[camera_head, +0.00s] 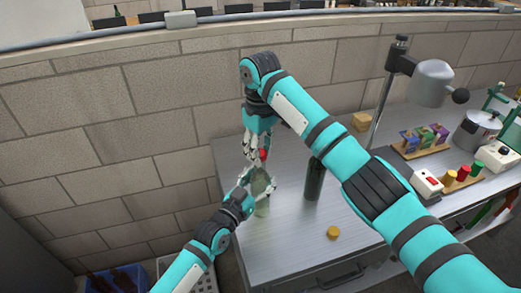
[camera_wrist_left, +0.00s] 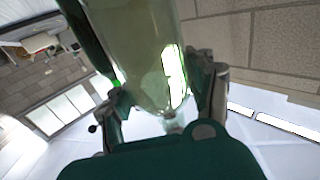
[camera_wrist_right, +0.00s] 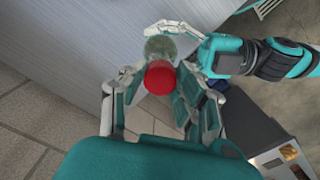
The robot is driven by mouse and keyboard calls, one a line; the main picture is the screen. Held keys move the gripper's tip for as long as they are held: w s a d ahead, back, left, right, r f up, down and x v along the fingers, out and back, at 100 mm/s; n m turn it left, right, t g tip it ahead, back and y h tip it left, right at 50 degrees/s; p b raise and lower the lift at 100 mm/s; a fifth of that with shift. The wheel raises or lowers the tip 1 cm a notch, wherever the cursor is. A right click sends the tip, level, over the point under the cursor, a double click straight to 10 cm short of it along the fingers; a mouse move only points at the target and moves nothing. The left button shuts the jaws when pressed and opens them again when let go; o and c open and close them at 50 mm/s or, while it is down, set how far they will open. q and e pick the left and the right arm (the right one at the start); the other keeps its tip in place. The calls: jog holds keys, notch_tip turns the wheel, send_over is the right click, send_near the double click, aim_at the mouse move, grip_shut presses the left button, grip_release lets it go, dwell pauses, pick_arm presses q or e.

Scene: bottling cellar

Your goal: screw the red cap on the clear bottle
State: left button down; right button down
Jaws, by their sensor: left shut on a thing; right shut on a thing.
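The clear, greenish bottle (camera_head: 262,186) stands near the table's left edge, roughly upright. My left gripper (camera_head: 247,182) is shut on its side; the left wrist view shows the bottle (camera_wrist_left: 135,45) between the fingers. My right gripper (camera_head: 256,147) is above the bottle, pointing down. It is shut on the red cap (camera_head: 263,155). In the right wrist view the red cap (camera_wrist_right: 159,77) sits between the fingers, with the bottle (camera_wrist_right: 160,47) just beyond it. The cap is close over the bottle's top, and I cannot tell whether they touch. The bottle's mouth is hidden.
A dark bottle (camera_head: 314,181) stands right of the clear one. A yellow cap (camera_head: 333,232) lies at the front. A holder with yellow, red and green caps (camera_head: 463,173), a rack of colourful packs (camera_head: 424,140) and a post-mounted device (camera_head: 432,83) are on the right. A brick wall (camera_head: 110,130) runs behind.

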jog(key=m, duration=0.7)
jog(key=shift+s+a+m, duration=0.1)
jog(key=shift+m, duration=0.3)
jog(key=m, duration=0.4)
jog(key=shift+m, duration=0.3)
jog(key=m, duration=0.4)
jog(key=shift+m, duration=0.3)
jog(key=m, duration=0.5)
jog(key=c, duration=0.9)
grip_release()
notch_tip(320, 180, up, 12)
jog(key=shift+f, duration=0.1)
